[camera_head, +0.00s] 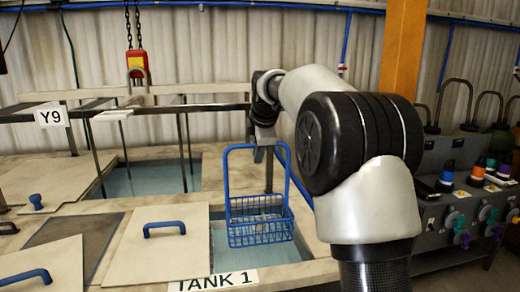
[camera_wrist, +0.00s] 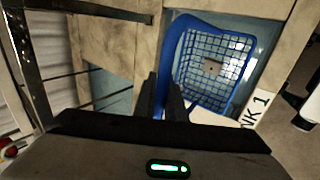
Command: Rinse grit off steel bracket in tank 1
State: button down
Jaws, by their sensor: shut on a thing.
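My gripper (camera_head: 263,148) is shut on the tall handle of a blue wire basket (camera_head: 260,222); in the wrist view its dark fingers (camera_wrist: 163,90) meet at the blue handle (camera_wrist: 172,48). The basket hangs roughly level over the opening of tank 1 (camera_head: 228,252), whose label stands on the front rim. A grey steel bracket (camera_wrist: 211,68) with a dark hole lies on the basket's mesh floor. Any grit on it is too small to tell. I cannot tell whether the basket's bottom touches the water.
A pale lid with a blue handle (camera_head: 160,245) lies left of tank 1. Another open tank with water (camera_head: 155,178) is behind it. A red and yellow hoist block (camera_head: 137,68) hangs at the back. A control panel (camera_head: 465,195) stands at the right.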

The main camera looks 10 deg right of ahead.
jog(key=w+p, duration=0.1)
jog(key=b, duration=1.7)
send_near(257, 219)
jog(key=x, duration=0.8)
jog(key=shift+f, duration=0.15)
jog(key=shift+d, duration=0.1)
jog(key=shift+d, duration=1.15)
jog(key=shift+a+p, duration=0.4)
jog(key=shift+a, duration=1.95)
jog(key=shift+d, duration=1.15)
